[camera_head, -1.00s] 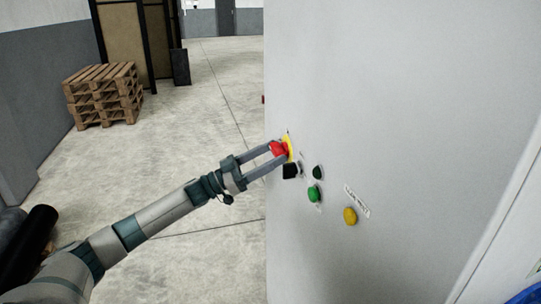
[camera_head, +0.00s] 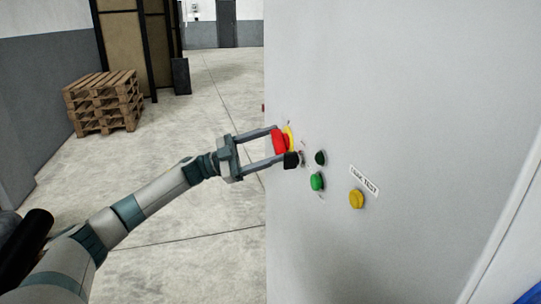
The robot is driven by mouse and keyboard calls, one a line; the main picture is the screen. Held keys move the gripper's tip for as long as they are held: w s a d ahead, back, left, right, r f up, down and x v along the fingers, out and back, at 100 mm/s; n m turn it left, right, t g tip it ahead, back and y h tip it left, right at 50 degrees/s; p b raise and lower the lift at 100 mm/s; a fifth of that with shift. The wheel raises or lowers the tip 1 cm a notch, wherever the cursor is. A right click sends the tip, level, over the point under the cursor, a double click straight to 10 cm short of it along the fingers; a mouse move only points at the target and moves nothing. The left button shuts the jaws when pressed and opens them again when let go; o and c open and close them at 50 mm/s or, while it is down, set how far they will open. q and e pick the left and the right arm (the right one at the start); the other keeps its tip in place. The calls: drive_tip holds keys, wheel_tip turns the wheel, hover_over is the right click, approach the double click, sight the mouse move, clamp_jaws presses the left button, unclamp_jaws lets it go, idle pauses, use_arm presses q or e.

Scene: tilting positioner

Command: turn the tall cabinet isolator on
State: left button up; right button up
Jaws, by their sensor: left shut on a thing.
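The tall cabinet (camera_head: 420,110) is a large pale grey box on the right. Near its left edge is the isolator's red handle (camera_head: 279,141) on a yellow plate (camera_head: 290,137). My left gripper (camera_head: 281,146) reaches in from the left, one finger above the red handle and one below, shut on it. The handle's exact angle is hard to tell because the fingers partly cover it. A black block (camera_head: 291,160) shows at the lower fingertip; I cannot tell whether it is a finger pad or a control. My right gripper is not in view.
On the cabinet face, right of the handle, are a dark green button (camera_head: 320,157), a green button (camera_head: 317,181), a yellow button (camera_head: 356,199) and a white label (camera_head: 365,182). Stacked wooden pallets (camera_head: 104,102) stand at the back left. The floor between is clear.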

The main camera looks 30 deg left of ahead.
use_arm(q)
drive_tip(key=shift+w+a+r+m+g+y+b, duration=0.2)
drive_tip(key=shift+m+g+b, duration=0.5)
drive_tip(key=shift+m, duration=1.45)
drive_tip(key=shift+s+d+m+g+y+b, duration=0.15)
drive_tip(key=shift+m+g+y+b, duration=0.2)
drive_tip(key=shift+m+g, duration=1.2)
drive_tip(key=shift+w+a+r+m+g+y+b, duration=0.2)
drive_tip(key=shift+m+b, duration=0.4)
drive_tip(key=shift+m, duration=2.1)
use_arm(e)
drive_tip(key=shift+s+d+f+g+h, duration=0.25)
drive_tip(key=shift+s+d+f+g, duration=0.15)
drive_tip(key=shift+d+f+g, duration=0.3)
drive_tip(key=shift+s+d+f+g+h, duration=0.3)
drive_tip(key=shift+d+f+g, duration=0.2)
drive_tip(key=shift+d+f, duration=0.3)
use_arm(q)
drive_tip(key=shift+s+d+f, duration=0.1)
drive_tip(key=shift+s+d, duration=0.05)
drive_tip(key=o, duration=1.1)
drive_tip(key=shift+c, duration=0.2)
